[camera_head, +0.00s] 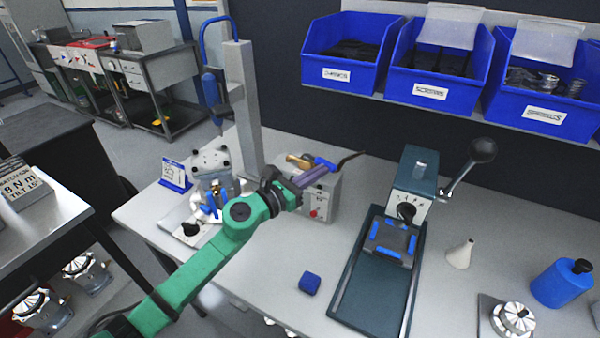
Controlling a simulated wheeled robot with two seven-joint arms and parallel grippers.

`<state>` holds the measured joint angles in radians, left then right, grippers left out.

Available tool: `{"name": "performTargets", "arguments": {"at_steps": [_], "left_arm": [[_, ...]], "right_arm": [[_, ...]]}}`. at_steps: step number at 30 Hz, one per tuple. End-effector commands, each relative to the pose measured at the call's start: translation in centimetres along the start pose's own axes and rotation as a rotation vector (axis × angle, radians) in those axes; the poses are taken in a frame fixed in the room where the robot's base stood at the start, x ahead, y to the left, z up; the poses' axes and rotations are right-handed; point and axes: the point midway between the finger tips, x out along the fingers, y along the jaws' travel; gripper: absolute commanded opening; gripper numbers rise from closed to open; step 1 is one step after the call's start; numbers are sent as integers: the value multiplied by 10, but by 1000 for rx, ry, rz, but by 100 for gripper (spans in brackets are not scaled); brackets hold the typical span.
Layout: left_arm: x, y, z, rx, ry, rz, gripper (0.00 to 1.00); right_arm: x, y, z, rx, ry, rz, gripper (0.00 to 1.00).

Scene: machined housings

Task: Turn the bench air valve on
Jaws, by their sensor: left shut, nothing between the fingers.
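A brass valve (299,161) with a blue lever (323,164) sits at the back of the bench (270,265), by a grey box (322,205) with a red button. I take it to be the bench air valve. My left gripper (322,172) is shut and empty. Its fingertips are close to the blue lever and overlap the box in the picture; I cannot tell whether they touch the lever. The gripper hides part of the box top. My right gripper is not in view.
A grey column (242,105) and a fixture with a housing (212,163) stand left of the valve. A teal lever press (412,175) stands to the right. A blue block (309,283) lies in front. Blue bins (345,75) hang above the back edge.

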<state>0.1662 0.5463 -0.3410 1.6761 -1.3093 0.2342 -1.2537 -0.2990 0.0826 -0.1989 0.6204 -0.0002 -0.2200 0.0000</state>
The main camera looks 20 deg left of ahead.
Motion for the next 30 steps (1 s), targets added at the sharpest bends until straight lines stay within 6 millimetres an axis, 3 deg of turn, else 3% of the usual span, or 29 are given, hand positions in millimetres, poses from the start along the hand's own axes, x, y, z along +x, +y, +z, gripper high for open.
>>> {"name": "performTargets", "arguments": {"at_steps": [13, 30], "left_arm": [[19, -8, -1, 1, 0, -4, 0], [22, -9, 0, 0, 0, -4, 0]], "right_arm": [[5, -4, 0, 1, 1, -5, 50], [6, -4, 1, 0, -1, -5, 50]]}}
